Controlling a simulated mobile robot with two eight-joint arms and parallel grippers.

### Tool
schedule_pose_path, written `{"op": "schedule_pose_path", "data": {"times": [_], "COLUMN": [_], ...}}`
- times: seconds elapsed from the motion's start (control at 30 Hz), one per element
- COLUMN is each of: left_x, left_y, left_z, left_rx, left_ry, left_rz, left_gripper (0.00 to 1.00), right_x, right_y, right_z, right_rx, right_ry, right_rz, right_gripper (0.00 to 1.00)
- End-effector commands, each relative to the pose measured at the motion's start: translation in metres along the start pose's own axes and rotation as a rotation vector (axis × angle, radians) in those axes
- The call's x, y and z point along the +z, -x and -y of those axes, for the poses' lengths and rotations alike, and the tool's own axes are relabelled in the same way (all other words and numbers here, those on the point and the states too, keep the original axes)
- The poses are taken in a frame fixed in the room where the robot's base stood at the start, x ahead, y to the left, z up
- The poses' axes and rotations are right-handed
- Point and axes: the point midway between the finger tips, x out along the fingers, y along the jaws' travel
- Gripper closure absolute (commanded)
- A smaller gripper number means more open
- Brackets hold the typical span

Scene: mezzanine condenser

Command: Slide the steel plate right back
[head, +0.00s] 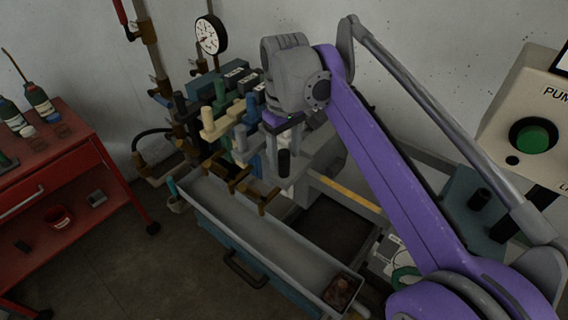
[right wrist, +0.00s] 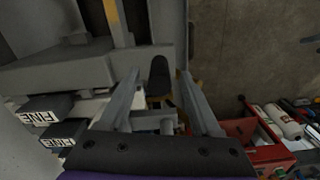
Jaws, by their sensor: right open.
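A grey slab that looks like the steel plate (head: 318,158) lies behind the grey trough, partly hidden by my right arm. It also shows in the right wrist view (right wrist: 138,62). A black upright handle (head: 284,162) stands at its near edge. In the right wrist view the handle (right wrist: 159,75) shows between my open fingers. My right gripper (head: 284,145) points down over the handle, with a finger on either side; I cannot tell whether they touch it. My left gripper is not in view.
Coloured valve handles (head: 225,115) crowd close left of my right gripper. A long grey trough (head: 245,220) runs in front. A frame with a yellow stripe (head: 345,195) borders a dark opening. A red cart (head: 50,180) stands left, and a panel with a green button (head: 533,135) right.

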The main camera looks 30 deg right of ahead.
Motion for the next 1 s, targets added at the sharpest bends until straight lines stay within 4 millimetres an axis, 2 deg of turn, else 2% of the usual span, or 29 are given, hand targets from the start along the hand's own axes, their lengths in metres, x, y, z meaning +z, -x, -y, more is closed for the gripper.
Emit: {"op": "schedule_pose_path", "data": {"times": [0.1, 0.23, 0.6, 0.93, 0.97, 1.0], "left_x": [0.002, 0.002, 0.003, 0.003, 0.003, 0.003], "left_y": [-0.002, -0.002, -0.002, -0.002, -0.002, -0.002], "left_z": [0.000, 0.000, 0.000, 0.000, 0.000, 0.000], "left_rx": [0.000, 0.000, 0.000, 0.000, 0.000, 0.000], "left_ry": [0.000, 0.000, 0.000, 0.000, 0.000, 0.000], "left_rz": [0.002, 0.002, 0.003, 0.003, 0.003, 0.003], "left_gripper": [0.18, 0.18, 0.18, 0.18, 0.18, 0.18], "right_x": [0.000, 0.000, 0.000, 0.000, 0.000, 0.000], "right_y": [-0.019, -0.032, -0.036, -0.036, -0.036, -0.036], "right_z": [0.000, 0.000, 0.000, 0.000, 0.000, 0.000], "right_rx": [0.000, 0.000, 0.000, 0.000, 0.000, 0.000], "right_ry": [0.000, 0.000, 0.000, 0.000, 0.000, 0.000], "right_rz": [0.000, -0.001, -0.001, -0.001, -0.001, -0.001], "right_gripper": [0.36, 0.36, 0.36, 0.95, 1.00, 1.00]}}
